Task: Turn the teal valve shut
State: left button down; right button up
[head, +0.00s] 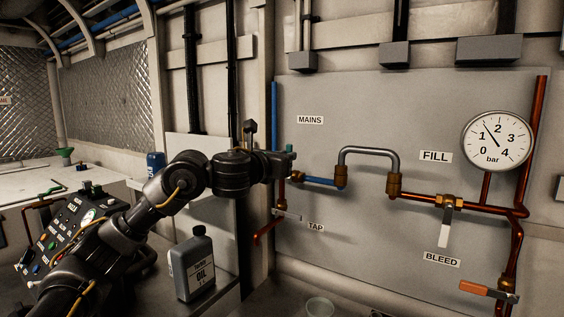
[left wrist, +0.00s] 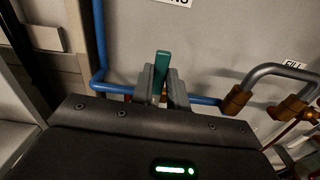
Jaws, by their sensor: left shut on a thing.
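The teal valve (head: 289,148) sits on the blue mains pipe (head: 274,108) at the wall panel, left of the middle in the head view. Only a small part of its handle shows there. In the left wrist view its teal handle (left wrist: 162,62) stands up between the two grey fingers. My left gripper (head: 286,162) reaches in from the left and is shut on this handle. It also shows in the left wrist view (left wrist: 163,86). The valve body is hidden behind the fingers. My right gripper is not in view.
A grey hose loop (head: 368,152) and copper pipes (head: 484,208) run right of the valve. A tap lever (head: 287,215), a fill valve lever (head: 445,226) and an orange bleed lever (head: 488,291) are nearby. An oil bottle (head: 192,264) stands below my arm. A gauge (head: 497,140) hangs at right.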

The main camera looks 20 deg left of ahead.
pick_arm(q)
jog(key=shift+d+f, duration=0.15)
jog(key=shift+d, duration=0.05)
dwell(0.3)
jog(key=c, duration=1.6)
grip_release()
jog(key=shift+c, duration=0.2)
jog(key=shift+o, duration=1.3)
jog(key=shift+s+d, duration=0.1)
jog(key=shift+d, duration=0.1)
jog(key=shift+a, duration=0.1)
jog(key=v, duration=1)
jog(key=shift+s, duration=0.35)
jog(key=shift+r, duration=0.25)
